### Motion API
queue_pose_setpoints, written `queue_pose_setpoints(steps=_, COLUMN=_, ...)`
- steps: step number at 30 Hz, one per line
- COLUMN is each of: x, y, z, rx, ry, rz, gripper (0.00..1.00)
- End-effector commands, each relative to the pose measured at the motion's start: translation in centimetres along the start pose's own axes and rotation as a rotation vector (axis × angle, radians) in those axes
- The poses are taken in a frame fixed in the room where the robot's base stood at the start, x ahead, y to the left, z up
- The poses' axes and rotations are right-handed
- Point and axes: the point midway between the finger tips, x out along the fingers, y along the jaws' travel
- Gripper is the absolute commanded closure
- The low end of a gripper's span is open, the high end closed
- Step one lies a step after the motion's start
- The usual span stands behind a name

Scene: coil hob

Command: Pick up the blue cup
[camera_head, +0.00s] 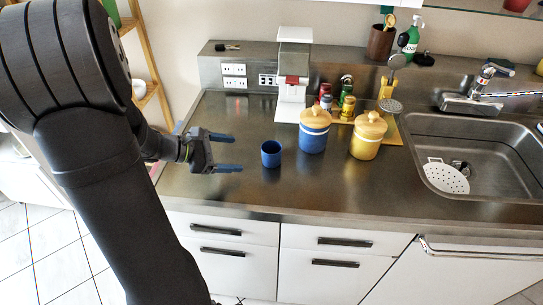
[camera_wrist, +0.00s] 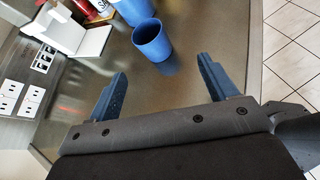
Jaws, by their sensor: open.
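The blue cup (camera_head: 271,154) stands upright on the steel counter (camera_head: 300,191), to the left of the blue lidded jar. My gripper (camera_head: 228,153) is just left of the cup, with its two blue fingers spread and pointing right towards it. In the wrist view the cup (camera_wrist: 152,41) is ahead of the fingertips, and its open rim shows. My gripper also shows there (camera_wrist: 161,68), open, with nothing between its fingers. The cup is apart from both fingers.
A blue jar (camera_head: 313,136) and a yellow jar (camera_head: 366,141) with tan lids stand right of the cup. A white appliance (camera_head: 293,100) and several small bottles are behind. The sink (camera_head: 490,150) is at the right. The counter's front strip is clear.

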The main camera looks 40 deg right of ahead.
Motion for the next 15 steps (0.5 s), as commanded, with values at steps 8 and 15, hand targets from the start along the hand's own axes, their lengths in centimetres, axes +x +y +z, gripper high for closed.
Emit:
queue_pose_setpoints(steps=8, x=-1.0, y=0.3, z=-1.2, rx=-0.291, ry=-0.054, rz=0.114, gripper=0.22)
queue_pose_setpoints(steps=15, x=2.9, y=0.7, z=-1.0, rx=-0.293, ry=-0.054, rz=0.109, gripper=0.22)
